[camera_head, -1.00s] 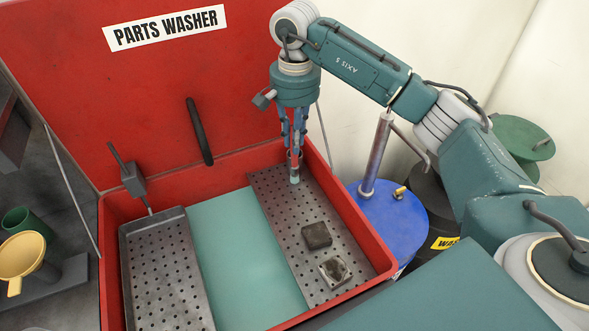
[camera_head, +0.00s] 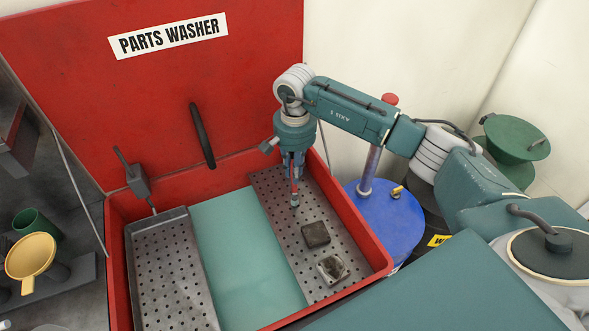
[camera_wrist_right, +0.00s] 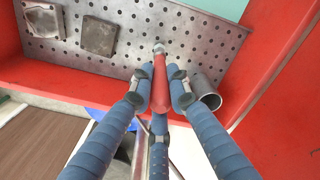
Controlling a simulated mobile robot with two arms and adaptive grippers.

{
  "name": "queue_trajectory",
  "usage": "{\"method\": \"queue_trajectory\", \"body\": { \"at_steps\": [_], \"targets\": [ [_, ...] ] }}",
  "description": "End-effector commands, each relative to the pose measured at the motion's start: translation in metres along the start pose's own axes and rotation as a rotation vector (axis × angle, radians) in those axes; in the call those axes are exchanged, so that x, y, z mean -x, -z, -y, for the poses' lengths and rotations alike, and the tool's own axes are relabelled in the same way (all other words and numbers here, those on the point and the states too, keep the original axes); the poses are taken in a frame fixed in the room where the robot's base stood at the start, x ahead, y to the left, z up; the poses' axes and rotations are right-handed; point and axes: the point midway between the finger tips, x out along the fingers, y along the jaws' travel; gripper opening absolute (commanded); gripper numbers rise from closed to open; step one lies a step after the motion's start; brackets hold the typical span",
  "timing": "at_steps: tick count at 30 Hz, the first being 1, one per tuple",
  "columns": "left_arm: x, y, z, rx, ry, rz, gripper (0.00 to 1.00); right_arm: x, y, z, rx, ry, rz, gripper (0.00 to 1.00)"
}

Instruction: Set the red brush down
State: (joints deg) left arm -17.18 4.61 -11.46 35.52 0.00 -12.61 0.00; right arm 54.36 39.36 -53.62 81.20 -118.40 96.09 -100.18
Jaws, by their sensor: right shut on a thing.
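My right gripper (camera_head: 293,172) points down over the right perforated shelf (camera_head: 272,196) of the red parts washer. It is shut on the red brush (camera_head: 295,190), whose lower end is close above or at the shelf; I cannot tell if it touches. In the right wrist view the brush (camera_wrist_right: 160,80) stands between the blue fingers of the gripper (camera_wrist_right: 160,92), its grey tip toward the perforated metal. A metal tube or cup (camera_wrist_right: 208,95) is beside the fingers, apart from the brush. My left gripper is not in view.
A blue drum (camera_head: 385,213) stands right. The left shelf (camera_head: 170,275) is empty.

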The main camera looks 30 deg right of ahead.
Motion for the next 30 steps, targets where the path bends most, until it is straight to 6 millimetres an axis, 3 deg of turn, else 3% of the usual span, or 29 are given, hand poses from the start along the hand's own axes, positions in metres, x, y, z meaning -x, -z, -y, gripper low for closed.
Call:
{"method": "queue_trajectory", "body": {
  "at_steps": [3, 4, 6, 19, 30],
  "targets": [
    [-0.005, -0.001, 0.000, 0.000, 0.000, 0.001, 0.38, -0.004, 0.000, 0.000, 0.000, 0.000, 0.000, 0.00],
    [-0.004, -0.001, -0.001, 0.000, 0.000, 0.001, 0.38, -0.003, 0.000, 0.000, 0.000, 0.000, 0.000, 0.20],
    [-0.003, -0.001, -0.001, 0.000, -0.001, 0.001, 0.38, -0.002, 0.000, 0.000, 0.000, 0.000, 0.000, 0.34],
    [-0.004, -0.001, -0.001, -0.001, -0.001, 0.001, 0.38, 0.005, 0.001, 0.001, 0.000, 0.003, -0.002, 0.35],
    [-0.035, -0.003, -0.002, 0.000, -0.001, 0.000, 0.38, 0.079, 0.001, 0.001, 0.000, 0.005, -0.004, 0.35]
  ]
}}
